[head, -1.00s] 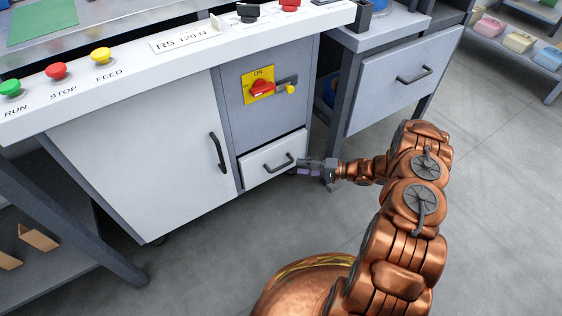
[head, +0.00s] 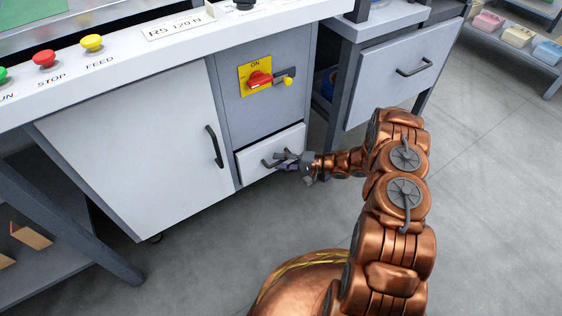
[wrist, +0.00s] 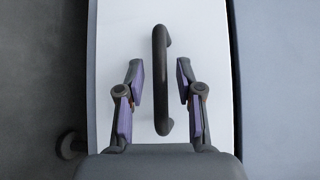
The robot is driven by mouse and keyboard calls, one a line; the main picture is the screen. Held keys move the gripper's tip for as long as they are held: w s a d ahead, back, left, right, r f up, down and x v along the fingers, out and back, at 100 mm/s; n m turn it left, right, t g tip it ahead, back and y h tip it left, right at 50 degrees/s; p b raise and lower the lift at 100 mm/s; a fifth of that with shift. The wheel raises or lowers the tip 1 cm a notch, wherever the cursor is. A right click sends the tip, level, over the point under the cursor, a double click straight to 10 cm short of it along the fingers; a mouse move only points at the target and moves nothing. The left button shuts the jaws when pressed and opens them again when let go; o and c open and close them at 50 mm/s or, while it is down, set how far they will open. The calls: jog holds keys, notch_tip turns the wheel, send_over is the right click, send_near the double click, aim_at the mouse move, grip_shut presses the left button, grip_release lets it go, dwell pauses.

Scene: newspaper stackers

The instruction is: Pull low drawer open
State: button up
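The low drawer (head: 252,170) is a small white front with a dark bar handle (head: 268,161), under the grey panel with the red switch. It looks closed. In the wrist view the drawer front (wrist: 205,35) fills the middle, and its handle (wrist: 160,75) runs upright in the picture. My gripper (head: 284,161) is at the handle in the head view. In the wrist view my gripper (wrist: 160,82) is open, with one purple-padded finger on each side of the handle. Gaps show between both fingers and the bar. Part of the handle is hidden behind my gripper in the head view.
A white cabinet door (head: 140,140) with its own handle is left of the drawer. A red switch on a yellow plate (head: 257,78) is above. A larger drawer (head: 400,75) is at the right. Grey floor (head: 480,220) at the right is clear.

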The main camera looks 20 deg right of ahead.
grip_shut()
jog(key=shift+s, duration=0.1)
dwell(0.4)
